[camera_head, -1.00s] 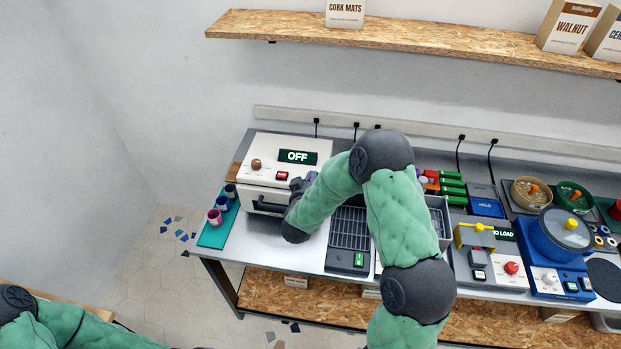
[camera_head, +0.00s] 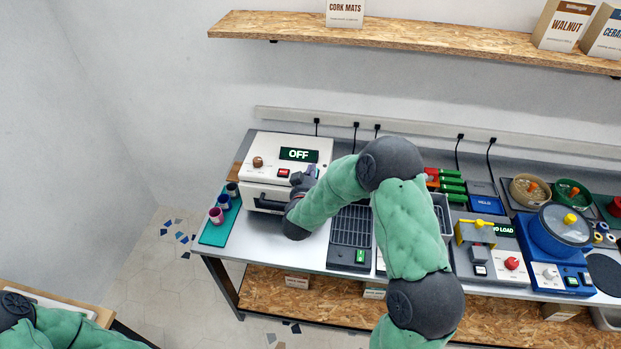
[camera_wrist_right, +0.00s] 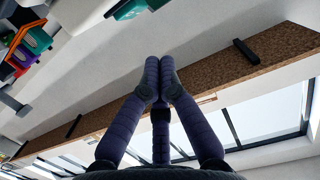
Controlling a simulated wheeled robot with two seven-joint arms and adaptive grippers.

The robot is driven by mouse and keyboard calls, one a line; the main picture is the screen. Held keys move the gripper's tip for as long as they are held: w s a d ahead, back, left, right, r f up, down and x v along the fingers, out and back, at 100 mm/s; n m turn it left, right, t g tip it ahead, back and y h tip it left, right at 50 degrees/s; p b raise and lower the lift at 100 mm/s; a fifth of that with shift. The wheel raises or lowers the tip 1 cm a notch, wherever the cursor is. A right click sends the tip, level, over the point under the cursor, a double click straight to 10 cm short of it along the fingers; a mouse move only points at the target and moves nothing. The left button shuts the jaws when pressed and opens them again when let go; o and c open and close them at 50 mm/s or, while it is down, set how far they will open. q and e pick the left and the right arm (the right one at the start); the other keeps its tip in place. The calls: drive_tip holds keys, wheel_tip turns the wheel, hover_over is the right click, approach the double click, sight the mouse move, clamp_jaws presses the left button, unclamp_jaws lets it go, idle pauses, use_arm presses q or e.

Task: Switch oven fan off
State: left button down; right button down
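The oven (camera_head: 255,185) is a pale box at the left end of the bench, with a front handle. Its green-lit display (camera_head: 299,154) reads OFF. Below the display sits a red switch (camera_head: 284,173), and a brown knob (camera_head: 258,162) is to its left. My right gripper (camera_head: 309,171) is at the oven's right side, just right of the red switch; contact cannot be made out. In the right wrist view its fingertips (camera_wrist_right: 160,64) meet with nothing between them. My left arm shows at the lower left, but its gripper is out of view.
A teal mat (camera_head: 220,222) with several small cups lies left of the oven. A dark grille unit (camera_head: 351,228) stands to the right, partly behind my right arm. Several other devices fill the bench's right side. A wooden shelf (camera_head: 430,38) runs above.

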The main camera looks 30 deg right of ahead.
drive_tip(key=f+v, duration=0.1)
drive_tip(key=v, duration=0.8)
drive_tip(key=shift+s+a, duration=0.3)
drive_tip(key=shift+s, duration=0.1)
drive_tip(key=shift+a+r, duration=0.1)
drive_tip(key=shift+r, duration=0.1)
drive_tip(key=s+a+f+n+g+y, duration=0.1)
drive_tip(key=a+f+y, duration=0.1)
drive_tip(key=f, duration=0.4)
drive_tip(key=s+a+f+n+g+y, duration=0.1)
drive_tip(key=a+f+y, duration=0.2)
drive_tip(key=f, duration=0.4)
drive_tip(key=s+a+f+n+g+y, duration=0.1)
drive_tip(key=a+f+y, duration=0.2)
drive_tip(key=f, duration=0.3)
drive_tip(key=shift+s+a+f+g, duration=0.1)
drive_tip(key=shift+s+f+g, duration=0.2)
drive_tip(key=shift+f, duration=0.1)
drive_tip(key=s+a+f+n+g+y, duration=0.1)
drive_tip(key=s+a+f+g+y, duration=0.2)
drive_tip(key=s+a+f+g, duration=0.5)
drive_tip(key=s+a+f+n+g+y, duration=0.1)
drive_tip(key=s+a+f+y, duration=0.3)
drive_tip(key=s, duration=0.9)
wheel_tip(320, 180, down, 8)
drive_tip(key=w+b, duration=0.2)
drive_tip(key=b, duration=0.8)
drive_tip(key=shift+w+n+t+h, duration=0.15)
drive_tip(key=shift+n+t+h, duration=0.15)
